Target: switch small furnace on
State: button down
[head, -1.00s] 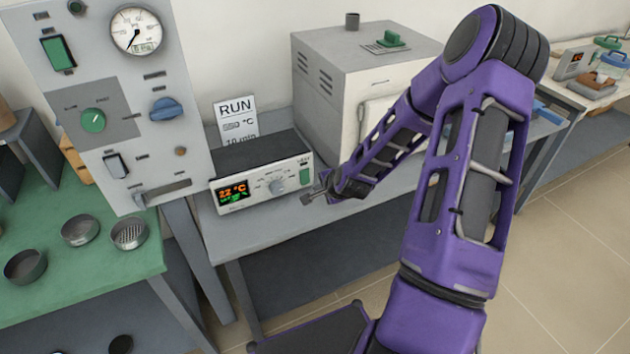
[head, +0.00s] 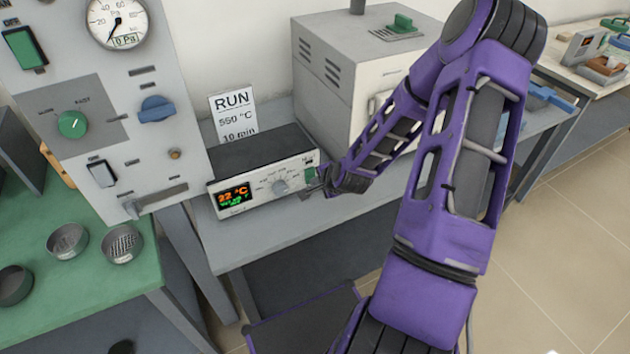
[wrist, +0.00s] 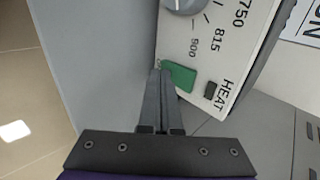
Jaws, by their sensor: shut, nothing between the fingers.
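The small furnace (head: 365,80) is a pale box on the grey bench, with a green handle on top. Its controller (head: 262,170) stands in front of it, with a lit display (head: 235,198) reading 22 °C and a grey knob (head: 281,187). The green switch (wrist: 180,76) is at the controller's right end, beside the HEAT label in the wrist view. My gripper (wrist: 158,72) is shut and empty, its tips at the edge of the green switch. I cannot tell whether they touch it. In the head view my gripper (head: 318,182) partly covers that end.
A RUN card (head: 233,112) reading 550 °C and 10 min stands behind the controller. A tall grey panel (head: 110,100) with a gauge, switches and knobs stands at left. Metal sieves (head: 121,244) sit on the green table.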

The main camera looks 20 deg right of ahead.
jog(key=shift+w+f+b, duration=0.3)
jog(key=shift+f+b, duration=0.15)
jog(key=shift+b, duration=0.25)
jog(key=shift+w+r, duration=0.15)
jog(key=shift+r, duration=0.05)
